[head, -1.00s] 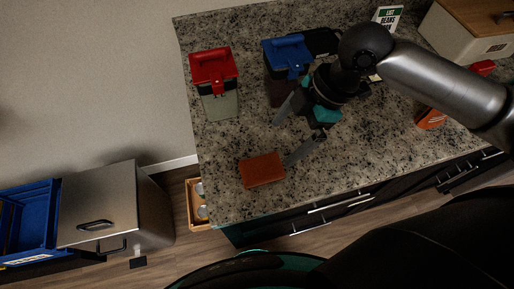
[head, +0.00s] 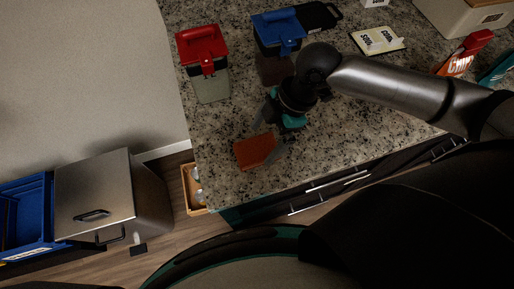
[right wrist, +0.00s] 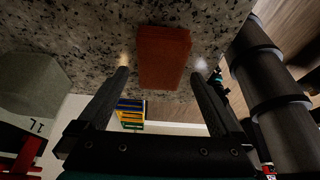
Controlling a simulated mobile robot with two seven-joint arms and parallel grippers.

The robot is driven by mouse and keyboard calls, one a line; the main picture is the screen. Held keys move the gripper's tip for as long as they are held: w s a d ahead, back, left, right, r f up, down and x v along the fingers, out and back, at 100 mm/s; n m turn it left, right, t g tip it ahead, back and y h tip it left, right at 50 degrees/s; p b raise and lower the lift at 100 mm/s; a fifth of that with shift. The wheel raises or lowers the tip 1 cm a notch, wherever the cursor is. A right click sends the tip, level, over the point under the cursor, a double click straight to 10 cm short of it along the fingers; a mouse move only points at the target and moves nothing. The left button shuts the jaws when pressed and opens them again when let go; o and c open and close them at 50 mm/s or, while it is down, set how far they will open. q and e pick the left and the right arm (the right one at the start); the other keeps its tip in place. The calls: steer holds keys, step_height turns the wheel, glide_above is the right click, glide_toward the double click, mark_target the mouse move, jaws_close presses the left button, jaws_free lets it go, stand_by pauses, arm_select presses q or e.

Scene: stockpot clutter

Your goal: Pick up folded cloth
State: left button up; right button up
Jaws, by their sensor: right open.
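The folded cloth (head: 254,151) is a flat reddish-orange rectangle. It lies on the speckled granite counter near its front left corner in the head view. My right gripper (head: 267,138) is open, with its fingers close to the cloth; one finger overlaps the cloth's right edge in this view. In the right wrist view the cloth (right wrist: 163,57) shows beyond and between the two spread fingertips (right wrist: 159,72), with nothing held. I cannot tell whether the fingers touch it. My left gripper is not in view.
A red-lidded container (head: 207,68) and a blue-lidded container (head: 277,38) stand on the counter behind the cloth. A small booklet (head: 378,40) and an orange box (head: 464,54) are farther right. The counter's left and front edges are close to the cloth.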

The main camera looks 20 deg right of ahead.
mark_target(258, 148)
steer(key=x, duration=0.3)
steer(key=shift+a+f, duration=0.3)
steer(key=shift+a, duration=0.05)
steer(key=shift+f, duration=0.15)
steer(key=shift+s+f, duration=0.1)
steer(key=shift+f, duration=0.1)
steer(key=c, duration=1.2)
